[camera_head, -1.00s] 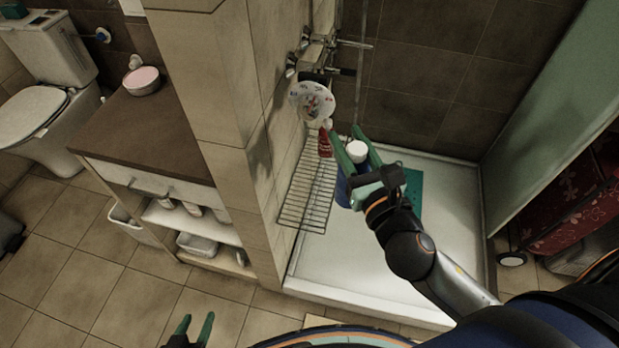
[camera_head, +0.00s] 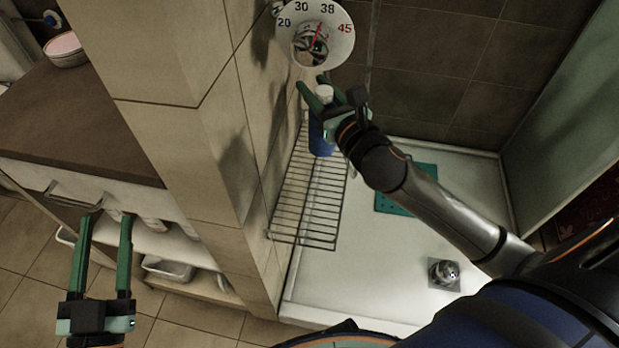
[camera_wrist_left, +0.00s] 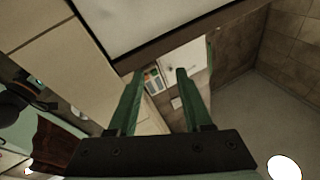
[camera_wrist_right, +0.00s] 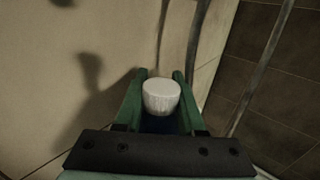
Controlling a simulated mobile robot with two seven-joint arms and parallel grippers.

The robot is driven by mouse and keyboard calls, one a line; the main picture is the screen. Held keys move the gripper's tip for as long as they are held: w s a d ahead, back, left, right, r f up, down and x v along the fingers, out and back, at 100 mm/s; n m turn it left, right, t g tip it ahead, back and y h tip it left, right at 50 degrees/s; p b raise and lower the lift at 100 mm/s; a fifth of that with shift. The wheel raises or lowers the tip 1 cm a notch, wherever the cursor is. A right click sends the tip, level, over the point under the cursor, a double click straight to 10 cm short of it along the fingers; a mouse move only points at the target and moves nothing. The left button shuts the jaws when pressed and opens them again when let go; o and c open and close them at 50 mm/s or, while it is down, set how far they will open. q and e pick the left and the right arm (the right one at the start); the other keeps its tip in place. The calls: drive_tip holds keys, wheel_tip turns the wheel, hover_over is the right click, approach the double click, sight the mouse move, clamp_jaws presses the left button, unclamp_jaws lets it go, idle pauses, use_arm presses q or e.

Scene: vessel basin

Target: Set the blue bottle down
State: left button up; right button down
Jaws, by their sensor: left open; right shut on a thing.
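The blue bottle (camera_head: 320,138) with a white cap is between the green fingers of my right gripper (camera_head: 311,90), which is shut on it. In the head view it appears over the far end of the wire rack (camera_head: 308,205) on the tiled wall; I cannot tell whether its base touches the rack. In the right wrist view the white cap (camera_wrist_right: 161,97) sits between the fingers and hides most of the bottle. My left gripper (camera_head: 104,222) is open and empty, in front of the wooden cabinet at the lower left.
A round dial (camera_head: 316,30) with numbers is on the wall just above my right gripper. The white shower tray (camera_head: 400,265) holds a teal mat (camera_head: 407,200) and a drain (camera_head: 444,272). The cabinet (camera_head: 70,130) stands at left, with a pink-topped bowl (camera_head: 66,50).

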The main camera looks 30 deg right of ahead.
use_arm(q)
drive_tip(key=s+d+r+m+t+h+b, duration=0.1)
drive_tip(key=s+r+m+t+h+b, duration=0.1)
drive_tip(key=s+r+m+h+b, duration=0.3)
drive_tip(key=shift+s+d+r+m+h+b, duration=0.3)
drive_tip(key=shift+s+r+m+h+b, duration=0.15)
drive_tip(key=shift+r+h, duration=1.15)
use_arm(e)
wheel_tip(320, 180, down, 11)
drive_tip(key=w, duration=0.1)
drive_tip(key=shift+w+d, duration=0.25)
use_arm(q)
drive_tip(key=shift+f, duration=0.2)
use_arm(e)
drive_tip(key=shift+r, duration=0.1)
drive_tip(key=c, duration=0.5)
unclamp_jaws()
drive_tip(key=shift+f, duration=0.2)
drive_tip(key=shift+r, duration=0.1)
